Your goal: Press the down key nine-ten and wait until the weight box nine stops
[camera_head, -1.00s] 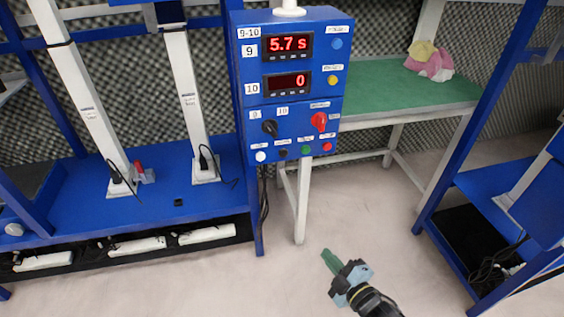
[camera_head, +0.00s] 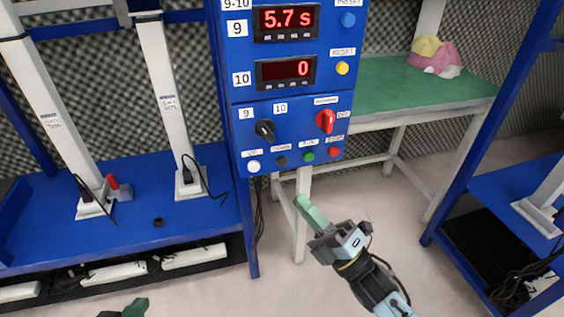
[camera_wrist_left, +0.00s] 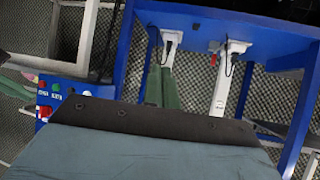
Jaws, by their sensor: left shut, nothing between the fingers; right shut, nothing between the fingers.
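The blue control panel (camera_head: 294,130) hangs mid-view with a bottom row of buttons. The dark down key (camera_head: 282,160) sits between the white up button (camera_head: 254,166) and the green run button (camera_head: 309,156). Display nine (camera_head: 287,21) reads 5.7 s. Display ten (camera_head: 286,72) reads 0. My right gripper (camera_head: 304,204) is shut and empty, below the buttons and apart from them. My left gripper (camera_head: 138,306) is shut and empty at the bottom edge; its green fingers show in the left wrist view (camera_wrist_left: 161,86). I cannot make out which part is weight box nine.
The blue frame's shelf (camera_head: 150,212) with white columns stands at left. A green-topped table (camera_head: 390,88) with cloths is behind the panel. Another blue frame (camera_head: 500,200) stands at right. The floor in front is clear.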

